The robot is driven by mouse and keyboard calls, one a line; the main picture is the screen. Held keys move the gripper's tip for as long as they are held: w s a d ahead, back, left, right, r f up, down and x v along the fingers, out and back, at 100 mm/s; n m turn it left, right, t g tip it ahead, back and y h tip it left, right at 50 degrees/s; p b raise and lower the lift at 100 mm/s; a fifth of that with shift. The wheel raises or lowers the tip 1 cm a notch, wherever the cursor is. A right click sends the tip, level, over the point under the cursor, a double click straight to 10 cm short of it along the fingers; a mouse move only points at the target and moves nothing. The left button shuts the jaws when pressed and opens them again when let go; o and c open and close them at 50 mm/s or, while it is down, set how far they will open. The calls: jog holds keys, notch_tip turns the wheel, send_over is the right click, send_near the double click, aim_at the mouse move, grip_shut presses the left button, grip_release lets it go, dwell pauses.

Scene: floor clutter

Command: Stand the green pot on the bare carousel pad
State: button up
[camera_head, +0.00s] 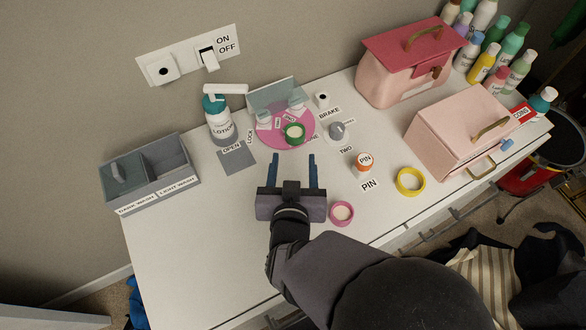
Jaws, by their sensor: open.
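The green pot (294,133), a small round pot with a pale top, appears upright at the front of the round pink carousel (268,138). I cannot tell whether a pad is under it. Small pale grey pieces and white labels show towards the back of the carousel. The bare pad cannot be made out clearly. My gripper (293,158) is open and empty, its two blue fingers pointing towards the carousel. The fingertips are just in front of the green pot, spread wider than it, and do not appear to touch it.
A grey panel (270,92) stands behind the carousel. Left are a lotion bottle (221,123) and grey divided box (151,178). Right are a grey knob (338,131), orange-and-white pot (364,162), yellow ring-like item (410,181) and pink boxes. A pink ring-like item (342,213) lies beside my gripper.

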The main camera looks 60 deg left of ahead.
jog(key=shift+v, duration=1.15)
jog(key=w+d+r+m+g+h+p, duration=0.15)
jog(key=w+d, duration=0.25)
jog(key=w, duration=0.5)
jog(key=w+d+m+t+h+p, duration=0.1)
jog(key=w+d+m+h, duration=0.25)
jog(key=w, duration=0.65)
jog(key=w+d+m+g+h+p, duration=0.1)
jog(key=w+d, duration=0.2)
jog(key=d, duration=0.5)
jog(key=w+d+m+g+h+p, duration=0.1)
jog(key=w+d+h, duration=0.1)
jog(key=d, duration=0.6)
jog(key=s+d+r+m+g+h+p, duration=0.1)
jog(key=s+d+m+g, duration=0.1)
jog(key=d, duration=0.9)
jog(key=s+d+r+m+g+h+p, duration=0.1)
jog(key=s+d, duration=0.4)
jog(key=d, duration=0.7)
jog(key=shift+d+r+m+g+h+p, duration=0.2)
jog(key=shift+m+g+h+p, duration=0.25)
jog(key=shift+m+g+h, duration=0.45)
jog(key=shift+t, duration=0.25)
